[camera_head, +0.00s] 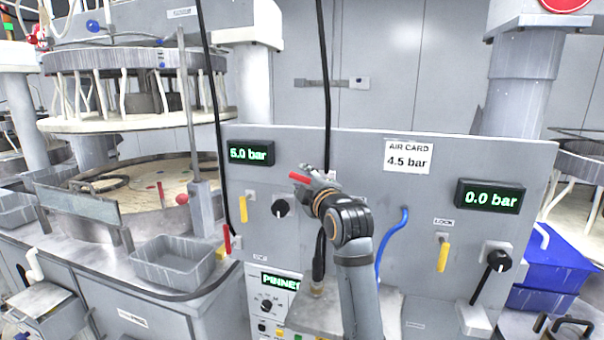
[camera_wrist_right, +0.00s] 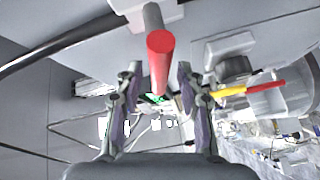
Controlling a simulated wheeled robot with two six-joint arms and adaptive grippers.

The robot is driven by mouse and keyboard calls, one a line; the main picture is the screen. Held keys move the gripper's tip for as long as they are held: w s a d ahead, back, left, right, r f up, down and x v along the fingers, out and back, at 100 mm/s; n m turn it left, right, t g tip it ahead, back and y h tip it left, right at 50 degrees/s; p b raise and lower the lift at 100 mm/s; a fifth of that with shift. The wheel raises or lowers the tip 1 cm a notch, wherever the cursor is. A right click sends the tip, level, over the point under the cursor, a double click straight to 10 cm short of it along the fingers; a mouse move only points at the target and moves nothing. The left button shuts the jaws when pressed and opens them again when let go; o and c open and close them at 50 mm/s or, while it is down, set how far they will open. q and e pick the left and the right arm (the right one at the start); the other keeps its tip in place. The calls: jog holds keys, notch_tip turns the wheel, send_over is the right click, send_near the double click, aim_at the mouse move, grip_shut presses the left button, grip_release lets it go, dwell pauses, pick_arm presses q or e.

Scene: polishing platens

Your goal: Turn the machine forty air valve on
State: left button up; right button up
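A grey panel (camera_head: 380,200) carries several valve levers and two pressure displays. A red lever (camera_head: 300,178) stands out at the middle of the panel beside my right gripper (camera_head: 318,186). In the right wrist view this red lever (camera_wrist_right: 160,60) points toward the camera, between the two spread fingers of my right gripper (camera_wrist_right: 157,80). The fingers look open, with gaps on both sides of the lever. Another red lever (camera_head: 227,238) is at the panel's left edge. Yellow levers (camera_head: 243,209) (camera_head: 443,256) hang down at left and right. No machine-forty label is readable. My left gripper is out of view.
The left display (camera_head: 250,153) reads about 5.0 bar; the right display (camera_head: 490,196) reads 0.0 bar. An air card (camera_head: 408,157) says 4.5 bar. Black knobs (camera_head: 281,207) (camera_head: 497,260), a blue hose (camera_head: 390,240) and hanging black cables (camera_head: 325,80) surround the arm.

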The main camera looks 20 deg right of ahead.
jog(key=shift+w+a+r, duration=0.1)
jog(key=shift+w, duration=0.2)
grip_shut()
